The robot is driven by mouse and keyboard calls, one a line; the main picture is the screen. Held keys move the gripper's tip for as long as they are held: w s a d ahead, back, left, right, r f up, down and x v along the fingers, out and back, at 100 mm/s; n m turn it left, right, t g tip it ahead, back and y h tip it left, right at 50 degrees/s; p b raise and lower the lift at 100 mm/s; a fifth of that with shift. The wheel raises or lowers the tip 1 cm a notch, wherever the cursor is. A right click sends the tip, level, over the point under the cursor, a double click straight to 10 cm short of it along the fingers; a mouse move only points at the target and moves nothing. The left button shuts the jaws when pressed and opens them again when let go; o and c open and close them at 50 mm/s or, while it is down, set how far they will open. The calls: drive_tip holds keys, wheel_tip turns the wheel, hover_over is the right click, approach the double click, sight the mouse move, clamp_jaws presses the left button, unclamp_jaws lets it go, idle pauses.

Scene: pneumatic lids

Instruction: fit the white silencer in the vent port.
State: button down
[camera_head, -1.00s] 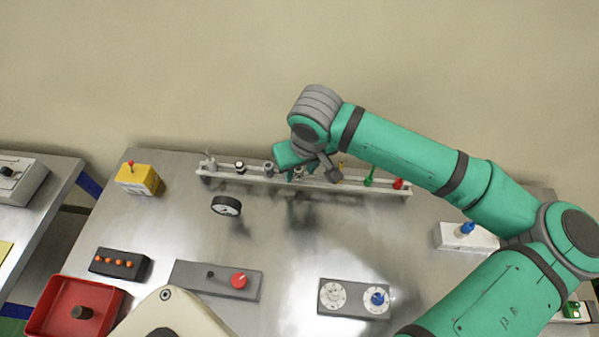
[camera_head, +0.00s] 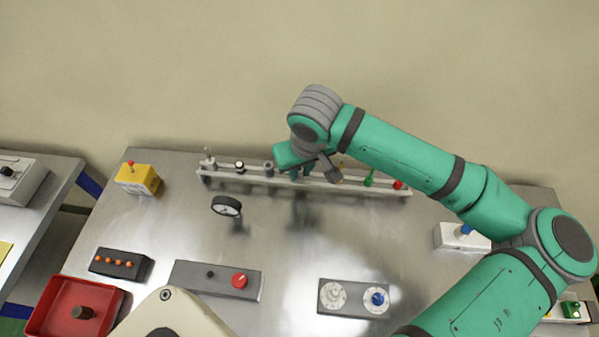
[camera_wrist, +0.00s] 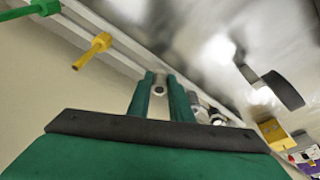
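The rail of ports (camera_head: 222,178) is a long pale bar at the back of the table, with several fittings along it. My gripper (camera_head: 300,176) is low over the middle of this rail. In the wrist view my green gripper fingers (camera_wrist: 160,80) stand close on both sides of a small pale cylinder with a dark round centre, which looks like the white silencer (camera_wrist: 159,89). The fingers seem to touch it. The vent port is hidden beneath or behind the gripper, so I cannot tell whether the silencer is seated.
Yellow (camera_wrist: 92,50) and green (camera_head: 369,179) fittings are on the rail to the gripper's right in the head view. A black-and-white fitting (camera_head: 240,166) is to its left. A gauge (camera_head: 226,206) stands in front.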

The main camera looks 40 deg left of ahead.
sight(300, 171)
drive_tip(key=shift+w+a+v, duration=0.1)
drive_tip(key=shift+a+v, duration=0.05)
drive_tip(key=shift+v, duration=0.65)
drive_tip(key=shift+w+a+v, duration=0.1)
drive_tip(key=shift+a+v, duration=0.1)
drive_tip(key=shift+v, duration=0.6)
drive_tip(key=shift+w+a+v, duration=0.1)
drive_tip(key=shift+a+v, duration=0.05)
drive_tip(key=shift+v, duration=0.7)
drive_tip(key=shift+r, duration=0.1)
